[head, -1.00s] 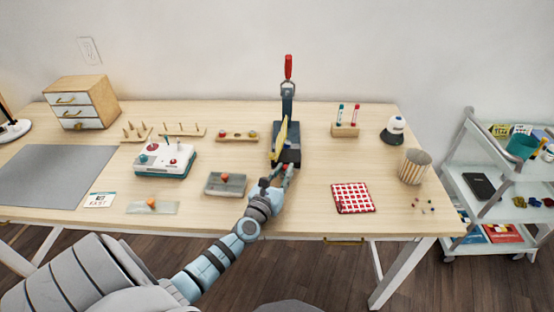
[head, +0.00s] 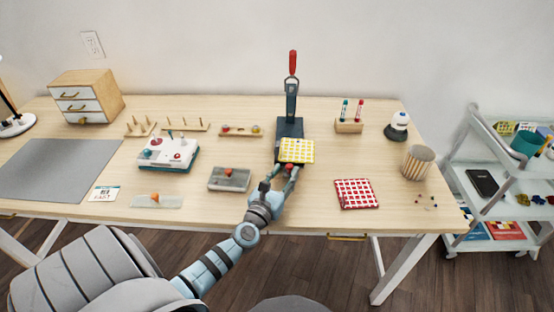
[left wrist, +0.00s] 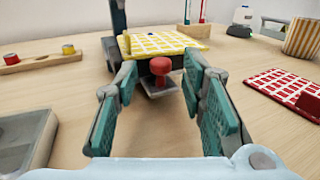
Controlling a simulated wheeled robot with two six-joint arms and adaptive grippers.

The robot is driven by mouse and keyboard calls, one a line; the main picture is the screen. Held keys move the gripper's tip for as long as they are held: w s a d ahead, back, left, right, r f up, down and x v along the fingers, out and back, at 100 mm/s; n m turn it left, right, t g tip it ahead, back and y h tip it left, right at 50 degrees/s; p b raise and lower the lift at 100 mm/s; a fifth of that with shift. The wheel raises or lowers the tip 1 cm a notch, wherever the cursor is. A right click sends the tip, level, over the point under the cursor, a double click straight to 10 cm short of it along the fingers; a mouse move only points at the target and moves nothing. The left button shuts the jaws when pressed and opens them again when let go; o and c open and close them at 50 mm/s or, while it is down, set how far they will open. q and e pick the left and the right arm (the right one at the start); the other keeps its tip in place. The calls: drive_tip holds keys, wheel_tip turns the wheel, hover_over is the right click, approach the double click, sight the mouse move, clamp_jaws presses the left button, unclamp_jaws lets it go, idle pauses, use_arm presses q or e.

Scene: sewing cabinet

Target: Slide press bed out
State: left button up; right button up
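The press (head: 288,128) is dark, with an upright post and a raised red-tipped lever (head: 292,63). A yellow checked square (head: 298,150) lies flat over its front part, hiding much of the bed. It also shows in the left wrist view (left wrist: 172,42). A red knob (left wrist: 160,67) sits on a small grey plate (left wrist: 160,88) at the front of the bed. My left gripper (head: 278,178) is in front of the press. Its fingers are open on either side of the knob, with visible gaps. My right gripper is not in view.
A grey tray (head: 229,187) is left of my left gripper and a red checked square (head: 356,194) is to its right. A vial rack (head: 349,126) and a spool holder (head: 240,132) flank the press. The table in front is mostly clear.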

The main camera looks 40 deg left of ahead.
use_arm(q)
drive_tip(key=v, duration=1)
drive_tip(key=shift+s, duration=0.2)
